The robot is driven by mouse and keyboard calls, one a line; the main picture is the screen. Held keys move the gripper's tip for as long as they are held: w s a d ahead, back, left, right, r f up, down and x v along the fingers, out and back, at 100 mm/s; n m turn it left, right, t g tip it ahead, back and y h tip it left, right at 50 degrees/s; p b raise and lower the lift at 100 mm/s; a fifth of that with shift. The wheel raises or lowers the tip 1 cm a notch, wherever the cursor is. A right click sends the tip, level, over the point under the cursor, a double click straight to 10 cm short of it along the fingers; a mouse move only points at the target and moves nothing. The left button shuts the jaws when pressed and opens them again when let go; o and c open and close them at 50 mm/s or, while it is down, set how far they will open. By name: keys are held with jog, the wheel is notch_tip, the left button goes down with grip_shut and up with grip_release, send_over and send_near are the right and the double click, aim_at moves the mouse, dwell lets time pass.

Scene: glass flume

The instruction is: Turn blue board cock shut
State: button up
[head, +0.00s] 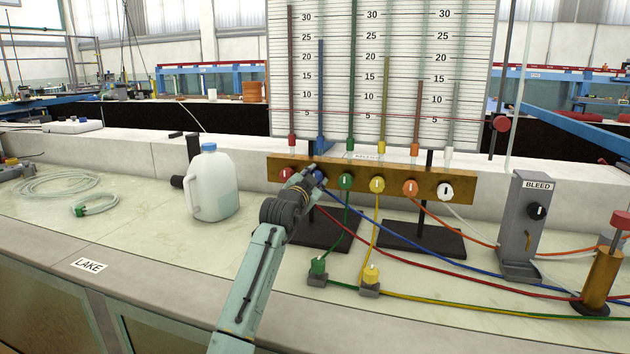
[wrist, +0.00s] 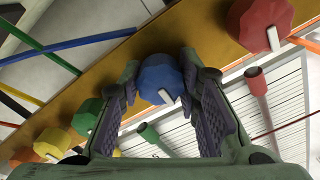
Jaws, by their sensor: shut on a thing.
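The blue board cock (wrist: 160,75) is a faceted blue knob with a white pointer, on the brass bar (head: 450,184) of the tube board. In the wrist view it sits between the two finger pads of my gripper (wrist: 161,92), which is shut on it. The blue cock's pointer looks slanted a little from the red cock's pointer. In the head view my gripper (head: 306,180) reaches the bar from the front and covers most of the blue cock.
The red cock (wrist: 258,22) and green cock (head: 346,181) flank it closely; yellow, orange and white cocks follow to the right. Coloured hoses cross the bench below. A white jug (head: 212,190) stands left of the bar, and the bleed post (head: 525,225) stands right.

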jog(key=o, duration=1.1)
jog(key=shift+o, duration=0.2)
jog(key=v, duration=1.2)
jog(key=shift+r, duration=0.1)
